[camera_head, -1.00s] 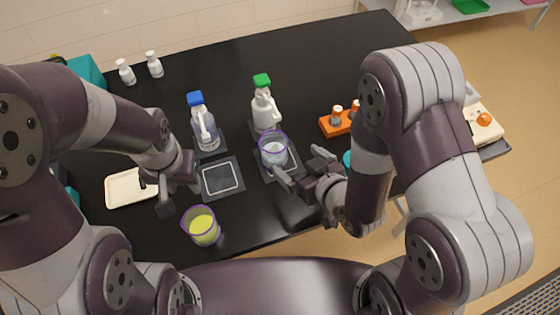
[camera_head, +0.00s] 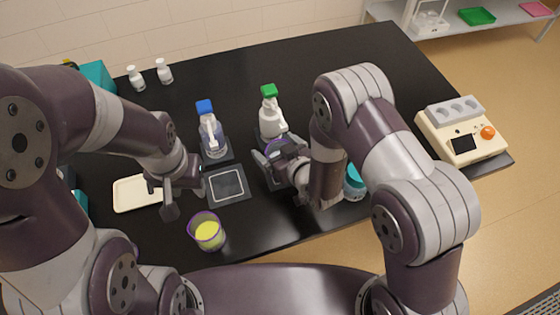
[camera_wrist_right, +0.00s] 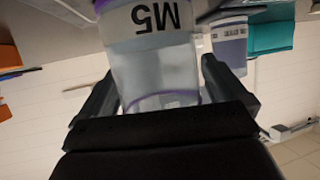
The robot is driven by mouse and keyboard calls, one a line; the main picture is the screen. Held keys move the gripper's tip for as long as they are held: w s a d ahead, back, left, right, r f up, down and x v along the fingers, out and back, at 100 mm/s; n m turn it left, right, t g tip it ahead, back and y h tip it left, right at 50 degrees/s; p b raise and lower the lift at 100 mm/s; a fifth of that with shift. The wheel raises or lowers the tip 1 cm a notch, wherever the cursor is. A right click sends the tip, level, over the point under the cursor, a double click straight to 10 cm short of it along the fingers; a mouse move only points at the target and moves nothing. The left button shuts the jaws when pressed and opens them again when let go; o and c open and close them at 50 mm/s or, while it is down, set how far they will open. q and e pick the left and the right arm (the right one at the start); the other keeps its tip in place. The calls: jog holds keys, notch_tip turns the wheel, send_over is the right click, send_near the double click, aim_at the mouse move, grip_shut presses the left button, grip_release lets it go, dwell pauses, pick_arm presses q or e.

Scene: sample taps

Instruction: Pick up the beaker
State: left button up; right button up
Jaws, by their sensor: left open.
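A clear beaker (camera_head: 273,147) with a purple rim stands on a dark pad, mostly hidden by my right gripper. The right wrist view shows this beaker (camera_wrist_right: 155,72) upside down in the picture, with an M5 label. My right gripper (camera_head: 269,158) is at the beaker, with one finger on each side. The fingers look very close to its walls; I cannot tell whether they touch. A second beaker (camera_head: 208,234), purple-rimmed with yellow liquid, stands near the front edge. My left gripper (camera_head: 168,203) is open and empty, just behind and left of the yellow beaker.
A green-capped bottle (camera_head: 270,118) stands right behind the clear beaker. A blue-capped bottle (camera_head: 212,138) is to its left. An empty dark pad (camera_head: 228,186) lies between the grippers. A white tray (camera_head: 135,194) is at left, a beige device (camera_head: 462,140) at right.

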jog(key=c, duration=1)
jog(key=shift+c, duration=0.2)
